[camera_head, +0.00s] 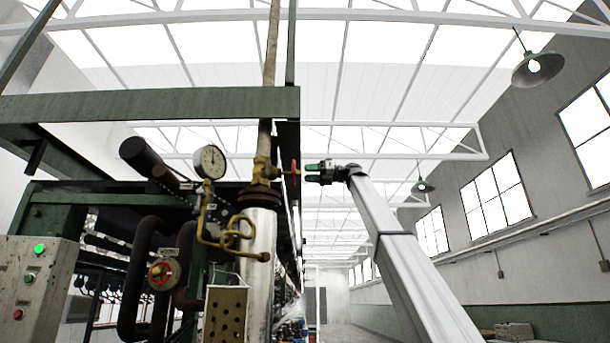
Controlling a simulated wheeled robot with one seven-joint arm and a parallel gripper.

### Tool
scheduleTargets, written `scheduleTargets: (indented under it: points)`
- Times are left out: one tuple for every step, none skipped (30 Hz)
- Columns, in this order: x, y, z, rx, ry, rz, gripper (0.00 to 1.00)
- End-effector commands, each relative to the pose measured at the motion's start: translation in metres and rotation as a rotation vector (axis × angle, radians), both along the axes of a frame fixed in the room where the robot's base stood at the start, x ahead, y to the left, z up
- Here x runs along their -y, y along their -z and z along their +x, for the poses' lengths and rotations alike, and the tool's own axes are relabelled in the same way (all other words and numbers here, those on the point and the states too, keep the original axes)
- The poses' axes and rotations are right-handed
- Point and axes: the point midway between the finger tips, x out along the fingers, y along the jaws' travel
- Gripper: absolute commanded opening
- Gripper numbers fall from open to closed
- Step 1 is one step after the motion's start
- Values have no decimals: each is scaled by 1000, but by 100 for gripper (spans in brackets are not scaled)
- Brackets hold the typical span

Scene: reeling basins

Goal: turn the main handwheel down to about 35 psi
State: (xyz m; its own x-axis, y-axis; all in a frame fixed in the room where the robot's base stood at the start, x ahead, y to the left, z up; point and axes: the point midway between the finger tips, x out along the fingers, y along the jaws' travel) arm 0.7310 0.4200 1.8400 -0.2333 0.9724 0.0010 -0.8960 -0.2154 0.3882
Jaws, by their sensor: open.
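A red handwheel (295,172) shows nearly edge-on at the right of a brass valve (262,172), on top of a pale vertical pipe (259,243). My gripper (308,172) is open, its fingertips pointing left at this wheel and very close to it; I cannot tell whether they touch. A round white pressure gauge (210,161) stands left of the valve on brass tubing; its reading is too small to make out. A second red wheel (163,273) sits lower left on dark piping, with a small label above it. Which wheel is labelled main is not legible.
A green beam (150,104) crosses above the valve. A control box (40,285) with a lit green button stands at the lower left. Coiled brass tubing (238,236) and a perforated box (225,314) stand below the gauge. The aisle on the right is open.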

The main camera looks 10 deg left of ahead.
Motion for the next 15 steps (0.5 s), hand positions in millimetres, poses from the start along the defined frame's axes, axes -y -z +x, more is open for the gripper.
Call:
scheduleTargets:
  points:
    - [4, 0, 1, 0, 0, 0, 47]
    - [5, 0, 1, 2, 0, 0, 47]
    - [5, 0, 1, 11, 0, 2, 47]
    - [5, 0, 1, 24, 0, 5, 47]
    - [5, 0, 1, 44, 0, 10, 47]
    - [5, 0, 1, 78, 0, 18, 47]
    - [5, 0, 1, 109, 0, 25, 47]
    - [5, 0, 1, 142, 0, 33, 47]
    - [5, 0, 1, 187, 0, 44, 47]
    - [5, 0, 1, 220, 0, 52, 47]
    - [5, 0, 1, 252, 0, 60, 47]
    - [5, 0, 1, 291, 0, 69, 47]
    - [5, 0, 1, 316, 0, 75, 47]
    - [5, 0, 1, 337, 0, 80, 47]
    - [5, 0, 1, 360, 0, 85, 47]
